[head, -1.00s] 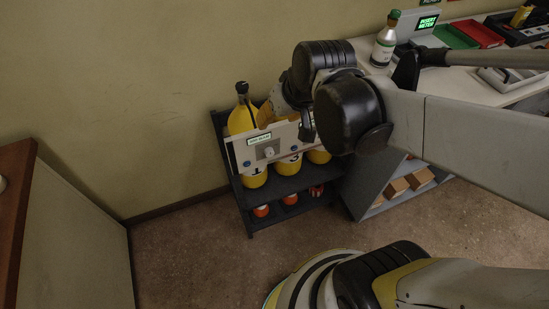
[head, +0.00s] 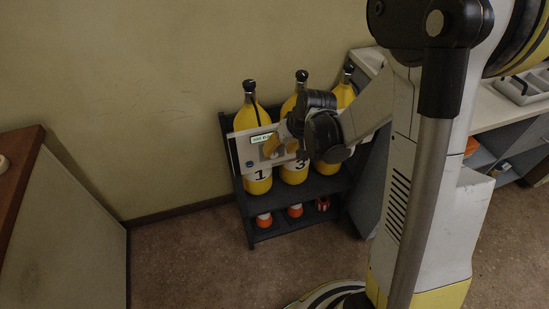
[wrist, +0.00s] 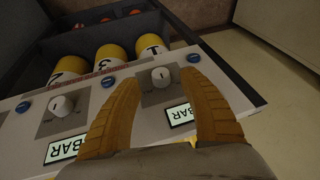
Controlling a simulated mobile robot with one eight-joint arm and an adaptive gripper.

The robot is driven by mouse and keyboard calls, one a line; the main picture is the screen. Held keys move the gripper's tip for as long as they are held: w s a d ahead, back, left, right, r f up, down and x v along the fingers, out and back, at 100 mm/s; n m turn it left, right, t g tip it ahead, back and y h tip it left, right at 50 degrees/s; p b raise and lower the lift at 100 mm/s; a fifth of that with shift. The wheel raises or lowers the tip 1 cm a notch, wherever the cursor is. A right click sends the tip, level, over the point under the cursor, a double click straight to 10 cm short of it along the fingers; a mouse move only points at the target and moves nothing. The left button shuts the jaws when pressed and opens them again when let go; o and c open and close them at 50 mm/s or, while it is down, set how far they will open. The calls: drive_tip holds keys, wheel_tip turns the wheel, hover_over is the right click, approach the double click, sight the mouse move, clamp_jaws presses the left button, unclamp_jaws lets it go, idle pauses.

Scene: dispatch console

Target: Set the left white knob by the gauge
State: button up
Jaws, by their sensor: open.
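The white panel (head: 243,152) is fixed across the front of the yellow cylinders. In the wrist view the picture is turned over: the left white knob (wrist: 161,77) shows between the fingers, with its lit green gauge (wrist: 181,115) just below it, partly hidden by a finger. The gauge also shows in the head view (head: 261,138), its number unreadable. My gripper (head: 280,146) is open, with its yellow fingers at either side of the knob. I cannot tell whether they touch it. The other white knob (wrist: 62,104) and its gauge (wrist: 64,149) lie to the left in the wrist view.
Numbered yellow cylinders (head: 257,181) stand in a dark rack (head: 263,228), with small orange items (head: 264,219) on its lower shelf. Blue round studs (wrist: 193,57) dot the panel. A cabinet (head: 70,235) stands at left. The floor between is clear.

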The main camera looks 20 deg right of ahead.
sight(275, 155)
drive_tip(key=b+x, duration=0.1)
drive_tip(key=x, duration=0.3)
drive_tip(key=shift+f, duration=0.2)
clamp_jaws()
